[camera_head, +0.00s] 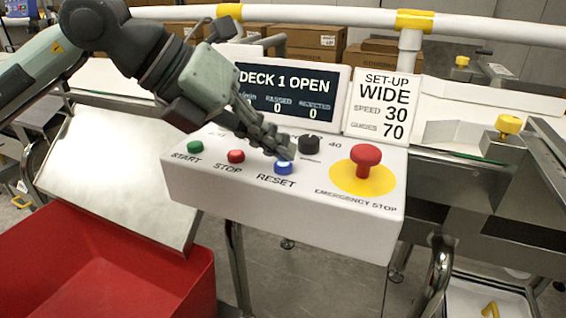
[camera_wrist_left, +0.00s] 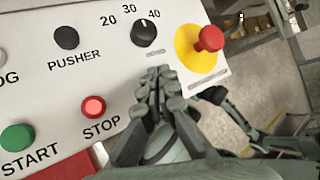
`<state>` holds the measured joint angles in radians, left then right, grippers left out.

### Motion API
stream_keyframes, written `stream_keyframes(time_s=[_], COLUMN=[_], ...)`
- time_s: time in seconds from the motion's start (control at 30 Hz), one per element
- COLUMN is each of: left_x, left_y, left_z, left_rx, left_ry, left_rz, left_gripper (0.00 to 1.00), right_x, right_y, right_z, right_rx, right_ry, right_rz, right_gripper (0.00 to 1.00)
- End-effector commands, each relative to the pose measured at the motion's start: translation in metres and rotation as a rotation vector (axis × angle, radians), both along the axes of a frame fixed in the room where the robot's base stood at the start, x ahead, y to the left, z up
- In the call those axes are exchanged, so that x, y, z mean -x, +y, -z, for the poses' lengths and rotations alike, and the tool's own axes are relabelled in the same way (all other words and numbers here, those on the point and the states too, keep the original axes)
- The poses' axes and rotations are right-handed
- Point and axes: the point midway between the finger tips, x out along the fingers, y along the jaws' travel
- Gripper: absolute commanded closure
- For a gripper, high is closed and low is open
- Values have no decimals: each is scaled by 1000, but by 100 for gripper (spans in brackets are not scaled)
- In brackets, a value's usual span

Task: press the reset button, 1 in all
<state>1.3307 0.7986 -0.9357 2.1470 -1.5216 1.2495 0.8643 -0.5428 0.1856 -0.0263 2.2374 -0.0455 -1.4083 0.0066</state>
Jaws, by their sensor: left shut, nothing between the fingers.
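The white control box (camera_head: 230,195) carries the blue reset button (camera_head: 283,168), labelled RESET, which looks lit. My left gripper (camera_head: 287,151) is shut and empty, with its fingertips just above and behind the reset button. I cannot tell whether they touch it. In the left wrist view the shut fingers (camera_wrist_left: 161,78) point at the panel (camera_wrist_left: 115,70), and the reset button is hidden behind them. My right gripper is not in the head view; dark and grey-green arm parts show at the lower right of the left wrist view, too unclear to read.
The red stop button (camera_head: 236,156) and green start button (camera_head: 195,147) lie left of reset. The red emergency stop (camera_head: 365,157) stands tall at right. A black knob (camera_head: 309,145) is close behind the fingertips. A display (camera_head: 290,92) and set-up sign (camera_head: 384,103) stand behind.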

Motion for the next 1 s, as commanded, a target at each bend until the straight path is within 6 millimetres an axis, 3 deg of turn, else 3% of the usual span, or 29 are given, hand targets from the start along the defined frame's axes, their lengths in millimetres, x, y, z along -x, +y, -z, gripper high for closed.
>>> stream_keyframes(time_s=[1.0], left_x=[0], left_y=[0], left_z=[9], left_rx=[-1], left_ry=[1], left_rz=[1], left_gripper=[100], right_x=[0], right_y=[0], right_z=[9], right_rx=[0], right_ry=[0], right_rz=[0], right_gripper=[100])
